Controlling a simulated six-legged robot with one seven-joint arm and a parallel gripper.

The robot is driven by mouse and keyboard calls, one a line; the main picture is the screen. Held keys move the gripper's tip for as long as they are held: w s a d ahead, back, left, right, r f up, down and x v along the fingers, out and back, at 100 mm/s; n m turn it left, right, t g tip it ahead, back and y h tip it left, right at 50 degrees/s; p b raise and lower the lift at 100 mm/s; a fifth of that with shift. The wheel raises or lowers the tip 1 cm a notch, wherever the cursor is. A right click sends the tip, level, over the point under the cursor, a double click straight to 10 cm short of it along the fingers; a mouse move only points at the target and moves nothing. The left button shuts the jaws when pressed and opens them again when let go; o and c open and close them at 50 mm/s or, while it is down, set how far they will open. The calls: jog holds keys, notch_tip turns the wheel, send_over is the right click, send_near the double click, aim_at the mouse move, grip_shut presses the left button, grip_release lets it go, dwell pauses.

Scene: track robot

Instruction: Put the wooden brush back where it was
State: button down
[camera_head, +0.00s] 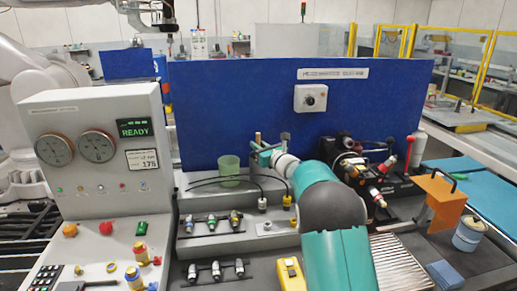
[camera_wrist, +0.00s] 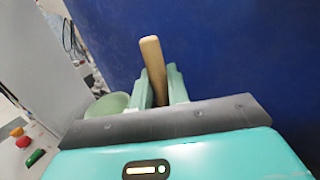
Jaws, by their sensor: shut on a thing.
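The wooden brush shows as a light wooden handle (camera_wrist: 152,60) standing up between the fingers in the wrist view; its lower end is hidden behind my gripper's body. Its tip (camera_head: 258,137) also shows small in the head view. My gripper (camera_wrist: 160,86) is shut on the brush, with one pale green finger on each side. In the head view my gripper (camera_head: 262,151) is in front of the blue panel, above and right of a translucent green cup (camera_head: 229,167). The cup's rim (camera_wrist: 107,103) shows left of the fingers in the wrist view.
The blue panel (camera_head: 220,100) stands close behind my gripper. Black cables (camera_head: 207,181) and small connectors lie below it. A grey instrument box (camera_head: 95,150) stands left. Black machinery (camera_head: 350,150) is right of my arm. A yellow device (camera_head: 290,273) lies in front.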

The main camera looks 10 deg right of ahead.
jog(key=shift+f, duration=0.4)
jog(key=shift+s+f, duration=0.1)
jog(key=c, duration=1.3)
grip_release()
jog(key=shift+c, duration=0.2)
jog(key=r+v, duration=0.1)
jog(key=v, duration=1.1)
jog(key=shift+f, duration=0.45)
